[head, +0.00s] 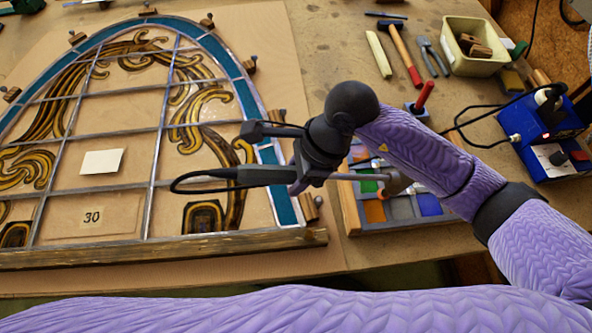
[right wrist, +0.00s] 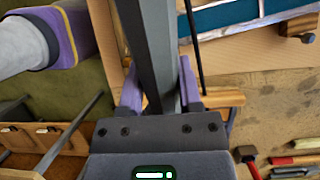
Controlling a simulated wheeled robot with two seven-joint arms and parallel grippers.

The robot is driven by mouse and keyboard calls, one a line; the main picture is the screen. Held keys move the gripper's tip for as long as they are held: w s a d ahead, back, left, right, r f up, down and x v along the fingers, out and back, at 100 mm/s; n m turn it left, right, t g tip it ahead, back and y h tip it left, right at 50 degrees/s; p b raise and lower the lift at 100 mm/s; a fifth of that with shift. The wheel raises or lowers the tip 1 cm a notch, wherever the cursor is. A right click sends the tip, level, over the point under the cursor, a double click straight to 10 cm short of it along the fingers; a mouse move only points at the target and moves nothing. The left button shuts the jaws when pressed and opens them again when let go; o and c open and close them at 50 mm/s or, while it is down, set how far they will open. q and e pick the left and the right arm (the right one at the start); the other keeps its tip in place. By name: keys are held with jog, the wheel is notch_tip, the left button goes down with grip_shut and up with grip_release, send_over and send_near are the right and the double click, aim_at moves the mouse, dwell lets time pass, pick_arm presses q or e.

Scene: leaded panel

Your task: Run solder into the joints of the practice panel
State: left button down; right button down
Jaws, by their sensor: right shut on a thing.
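The arched leaded panel (head: 150,150) lies at the left of the bench in the head view, with lead lines, a blue glass border and painted gold scrolls. My right gripper (head: 298,172) is above its lower right edge, shut on a dark-handled tool that looks like a soldering iron (head: 262,176). A black cable loops from the handle's left end; a metal shaft points right, over the colour tray. In the right wrist view the grey handle (right wrist: 152,50) passes between the purple fingers (right wrist: 160,95). I cannot tell whether solder is present. My left gripper is out of view.
A wooden bar (head: 160,250) borders the panel's lower edge. A tray of coloured glass (head: 400,208) lies right of it.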

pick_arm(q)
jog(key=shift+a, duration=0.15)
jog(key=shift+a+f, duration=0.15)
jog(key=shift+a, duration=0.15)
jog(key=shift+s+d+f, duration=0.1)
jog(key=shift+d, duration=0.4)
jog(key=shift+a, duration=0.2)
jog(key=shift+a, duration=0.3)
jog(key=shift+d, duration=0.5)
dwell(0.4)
